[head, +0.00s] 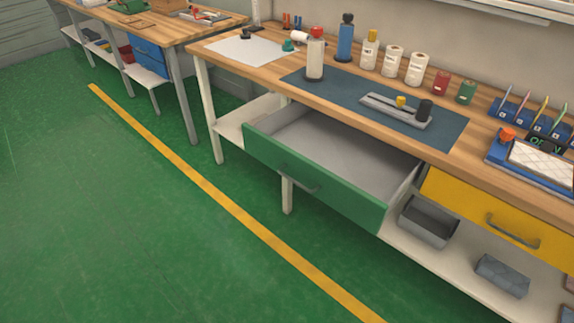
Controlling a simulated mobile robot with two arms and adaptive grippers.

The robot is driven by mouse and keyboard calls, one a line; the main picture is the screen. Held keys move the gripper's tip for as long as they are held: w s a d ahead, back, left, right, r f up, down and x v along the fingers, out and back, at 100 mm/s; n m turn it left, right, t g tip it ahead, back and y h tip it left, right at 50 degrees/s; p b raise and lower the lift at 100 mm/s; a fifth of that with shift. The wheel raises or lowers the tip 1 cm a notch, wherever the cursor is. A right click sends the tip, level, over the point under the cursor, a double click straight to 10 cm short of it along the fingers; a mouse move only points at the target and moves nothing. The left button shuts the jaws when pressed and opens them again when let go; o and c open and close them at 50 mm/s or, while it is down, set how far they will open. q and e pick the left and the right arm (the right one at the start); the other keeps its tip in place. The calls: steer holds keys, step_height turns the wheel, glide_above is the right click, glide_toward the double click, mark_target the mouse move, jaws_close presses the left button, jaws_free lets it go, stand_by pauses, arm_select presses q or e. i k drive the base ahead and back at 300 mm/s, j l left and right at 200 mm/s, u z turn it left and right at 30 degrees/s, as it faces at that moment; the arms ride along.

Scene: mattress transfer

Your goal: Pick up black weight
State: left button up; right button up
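A small black cylinder, which looks like the black weight (424,110), stands upright at the right end of a grey tray (384,106). The tray lies on a dark blue mat (320,84) on the wooden workbench (234,77). Neither of my grippers is in the head view.
A green drawer (313,181) stands open below the mat, jutting out over the floor. The yellow drawer (492,215) beside it looks shut. Bottles and jars line the bench's back, including a white bottle (315,60) with a red top. The green floor (110,220) is clear.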

mark_target(245, 36)
steer(key=i+j+z, duration=0.2)
steer(key=z, duration=0.25)
steer(key=i+j+z, duration=0.25)
steer(key=z, duration=0.25)
steer(key=i+j+z, duration=0.1)
steer(key=j, duration=0.3)
steer(key=i+j+z, duration=0.1)
steer(key=i+j, duration=0.15)
steer(key=j, duration=0.15)
steer(key=i+j, duration=0.15)
steer(key=j, duration=0.25)
steer(key=i+j+z, duration=0.15)
steer(key=j, duration=0.25)
steer(key=i+j+z, duration=0.1)
steer(key=j, duration=0.35)
steer(key=i+j+z, duration=0.1)
steer(key=j, duration=0.3)
